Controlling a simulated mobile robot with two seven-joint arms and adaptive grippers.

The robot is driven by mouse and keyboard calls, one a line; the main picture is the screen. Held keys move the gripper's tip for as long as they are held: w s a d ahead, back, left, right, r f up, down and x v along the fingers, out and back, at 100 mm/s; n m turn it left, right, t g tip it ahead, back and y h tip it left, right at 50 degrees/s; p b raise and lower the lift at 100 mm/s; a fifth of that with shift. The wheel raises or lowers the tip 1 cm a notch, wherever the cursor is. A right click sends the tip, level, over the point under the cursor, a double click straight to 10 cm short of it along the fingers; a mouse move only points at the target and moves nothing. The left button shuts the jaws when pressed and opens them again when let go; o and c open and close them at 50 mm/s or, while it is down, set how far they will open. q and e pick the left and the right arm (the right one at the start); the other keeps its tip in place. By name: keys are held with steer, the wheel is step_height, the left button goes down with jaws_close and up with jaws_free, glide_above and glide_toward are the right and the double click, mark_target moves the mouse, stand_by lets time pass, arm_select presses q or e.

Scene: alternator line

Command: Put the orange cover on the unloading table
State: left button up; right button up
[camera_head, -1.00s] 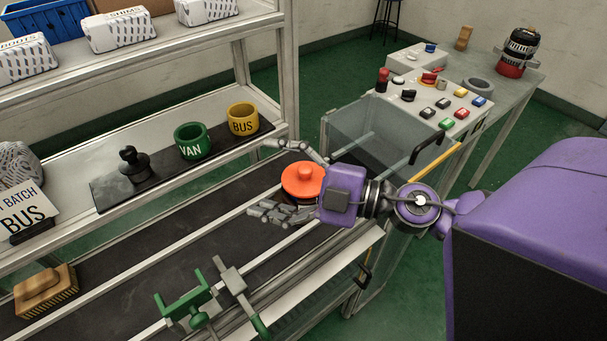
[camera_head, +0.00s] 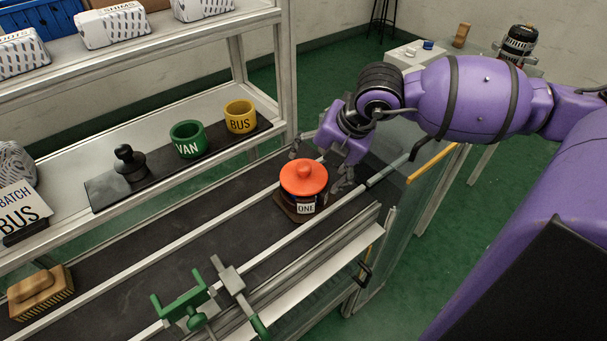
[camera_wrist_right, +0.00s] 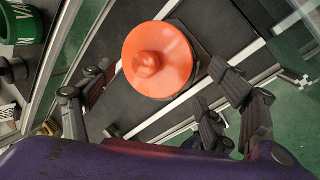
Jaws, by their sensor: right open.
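The orange cover (camera_head: 304,177) sits on a dark cylindrical unit labelled ONE (camera_head: 306,205) on the conveyor; its round knob faces up. My right gripper (camera_head: 322,162) is open at the cover's far and right side, with fingers apart. In the right wrist view the cover (camera_wrist_right: 158,60) lies beyond the spread fingers (camera_wrist_right: 165,100), with gaps between them and its rim. A grey table (camera_head: 476,50) stands at the back right, largely hidden by my right arm; I cannot tell whether it is the unloading table. My left gripper is out of view.
A shelf beside the conveyor holds a black knobbed part (camera_head: 130,163), a green VAN ring (camera_head: 188,139) and a yellow BUS ring (camera_head: 240,117). A green clamp (camera_head: 185,304) and a brush (camera_head: 40,291) are nearer. Clear guard panels (camera_head: 405,205) stand right of the conveyor.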

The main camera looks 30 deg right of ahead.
steer(key=shift+x, duration=1.45)
steer(key=shift+s+d+r, duration=0.1)
steer(key=shift+s, duration=0.05)
steer(key=c, duration=1.1)
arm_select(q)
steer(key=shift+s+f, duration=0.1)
arm_select(e)
steer(key=shift+w+r, duration=0.2)
steer(key=shift+r, duration=0.4)
steer(key=shift+c, duration=0.2)
step_height(320, 180, up, 2)
steer(key=shift+r, duration=0.1)
arm_select(q)
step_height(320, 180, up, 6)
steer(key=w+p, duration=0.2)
steer(key=p, duration=0.3)
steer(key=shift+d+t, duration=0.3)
arm_select(e)
steer(key=s+d+r, duration=0.3)
steer(key=s+r, duration=0.6)
steer(key=s, duration=0.5)
steer(key=shift+r, duration=0.25)
